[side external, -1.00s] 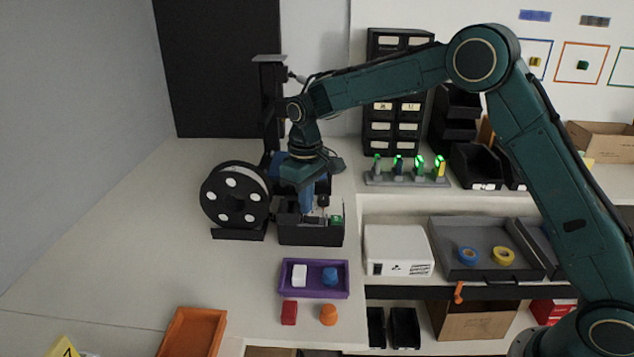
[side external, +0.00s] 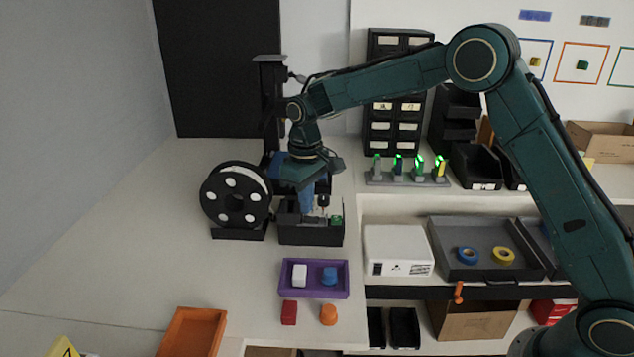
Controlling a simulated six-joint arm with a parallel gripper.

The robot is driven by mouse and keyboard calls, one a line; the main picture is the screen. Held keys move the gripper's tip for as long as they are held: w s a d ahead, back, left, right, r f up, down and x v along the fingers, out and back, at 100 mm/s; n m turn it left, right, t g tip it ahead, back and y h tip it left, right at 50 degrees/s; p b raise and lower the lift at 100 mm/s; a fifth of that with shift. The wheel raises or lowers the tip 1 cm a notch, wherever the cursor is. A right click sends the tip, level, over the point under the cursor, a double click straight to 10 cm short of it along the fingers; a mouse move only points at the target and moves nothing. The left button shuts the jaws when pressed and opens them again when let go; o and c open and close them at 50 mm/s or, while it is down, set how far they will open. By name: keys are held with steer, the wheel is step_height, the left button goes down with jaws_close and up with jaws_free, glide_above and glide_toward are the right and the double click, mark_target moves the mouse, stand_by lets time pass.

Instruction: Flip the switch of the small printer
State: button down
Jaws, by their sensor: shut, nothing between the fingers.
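The small printer (side external: 312,234) is a black machine with a low front base and a tall upright (side external: 270,100) behind it. It stands at the back of the left table. A small green part (side external: 336,219) shows on the right of its base; I cannot tell whether this is the switch. My gripper (side external: 308,212) points down over the base, shut and empty. The fingertips are small and partly hidden, so I cannot tell whether they touch the printer.
A black spool (side external: 235,196) stands just left of the printer. A purple tray (side external: 314,293) with a white block and a blue piece lies in front. A red block (side external: 289,313) and an orange piece (side external: 329,315) lie nearer. A white box (side external: 398,251) stands right.

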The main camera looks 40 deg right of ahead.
mark_target(307, 218)
steer(key=shift+f, duration=1)
stand_by(1.0)
steer(key=shift+r, duration=3.55)
